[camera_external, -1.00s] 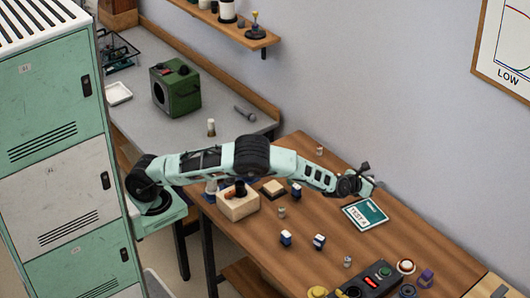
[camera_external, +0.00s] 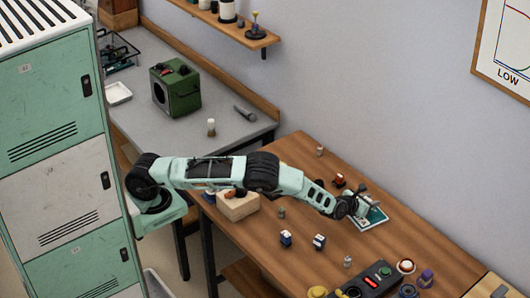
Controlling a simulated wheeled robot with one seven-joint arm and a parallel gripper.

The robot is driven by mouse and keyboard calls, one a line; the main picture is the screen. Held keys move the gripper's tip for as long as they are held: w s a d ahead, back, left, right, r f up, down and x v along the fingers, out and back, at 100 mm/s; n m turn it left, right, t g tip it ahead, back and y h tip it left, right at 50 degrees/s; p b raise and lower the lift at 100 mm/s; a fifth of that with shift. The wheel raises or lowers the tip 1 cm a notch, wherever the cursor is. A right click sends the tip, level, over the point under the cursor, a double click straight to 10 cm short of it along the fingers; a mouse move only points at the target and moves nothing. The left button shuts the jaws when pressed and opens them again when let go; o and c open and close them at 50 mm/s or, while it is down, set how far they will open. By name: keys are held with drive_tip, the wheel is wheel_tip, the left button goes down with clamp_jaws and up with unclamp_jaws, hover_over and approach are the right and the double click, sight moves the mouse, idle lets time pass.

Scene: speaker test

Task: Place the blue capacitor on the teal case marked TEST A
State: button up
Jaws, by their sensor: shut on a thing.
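The teal case (camera_external: 374,218) lies flat on the wooden table at right of centre. My gripper (camera_external: 363,207) is low above its left part and hides much of it, including most of its label. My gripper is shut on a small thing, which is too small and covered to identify. Two small blue-and-white parts stand in front of my arm, one on the left (camera_external: 286,239) and one on the right (camera_external: 319,242). I cannot tell from this view whether either is a capacitor, or whether the held thing touches the case.
A small red-and-dark part (camera_external: 338,181) stands just behind my gripper. A light wooden block (camera_external: 238,206) is under my arm at the left. A dark control box (camera_external: 367,281) with a red display and several knobs stand at the front. The table right of the case is clear.

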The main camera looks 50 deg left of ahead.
drive_tip(key=o, duration=1)
drive_tip(key=shift+f, duration=0.1)
drive_tip(key=shift+c, duration=0.2)
